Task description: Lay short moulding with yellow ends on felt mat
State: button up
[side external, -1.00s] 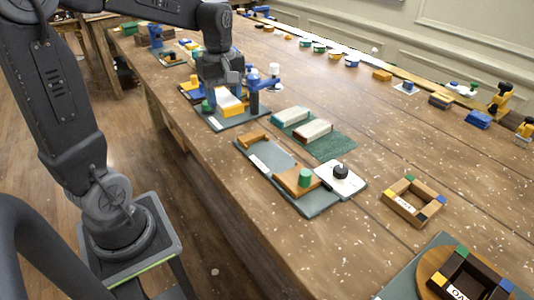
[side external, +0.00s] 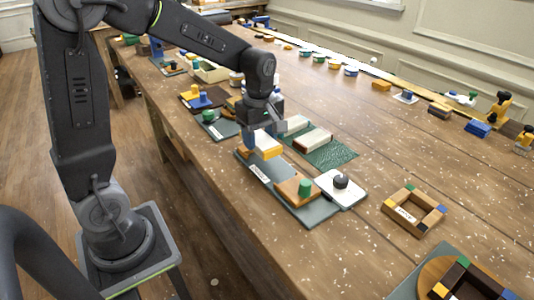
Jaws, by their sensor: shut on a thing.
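My gripper (side external: 262,126) is shut on a short moulding with a yellow end (side external: 268,147) and a pale top. It holds the moulding above the back part of a grey board, to the left of the green felt mat (side external: 338,156). A white-topped moulding with a reddish-brown side (side external: 313,139) lies on the mat. Another pale piece (side external: 295,124) shows behind it, partly hidden by my gripper. The front-right part of the mat is bare. The far end of the held moulding is hidden by the gripper.
The grey board (side external: 316,212) bears an orange block with a green knob (side external: 298,188). A white plate with a black knob (side external: 341,185) lies beside it. A wooden frame (side external: 414,210) stands to the right. Blue and yellow fixtures (side external: 200,100) stand behind left.

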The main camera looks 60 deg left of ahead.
aim_at(267, 164)
jog(key=shift+w+d+f, duration=0.45)
jog(key=shift+d+f, duration=0.05)
jog(key=shift+d, duration=0.25)
jog(key=shift+f, duration=1.85)
jog(key=o, duration=0.9)
jog(key=shift+o, duration=0.2)
jog(key=shift+f, duration=0.15)
jog(key=r, duration=1.2)
jog(key=shift+s+r, duration=0.25)
jog(key=shift+r, duration=0.05)
jog(key=shift+s+d+r, duration=0.1)
jog(key=shift+s+r, duration=0.05)
jog(key=shift+r, duration=0.45)
jog(key=s+d+m+t, duration=0.4)
jog(key=s+m+t, duration=0.1)
jog(key=s+m, duration=0.9)
jog(key=m, duration=0.3)
jog(key=shift+s+d, duration=0.15)
jog(key=shift+s, duration=0.2)
jog(key=shift+o, duration=0.5)
jog(key=shift+s+d+f+m+t, duration=0.1)
jog(key=shift+s+f+m+t, duration=0.2)
jog(key=shift+m, duration=0.2)
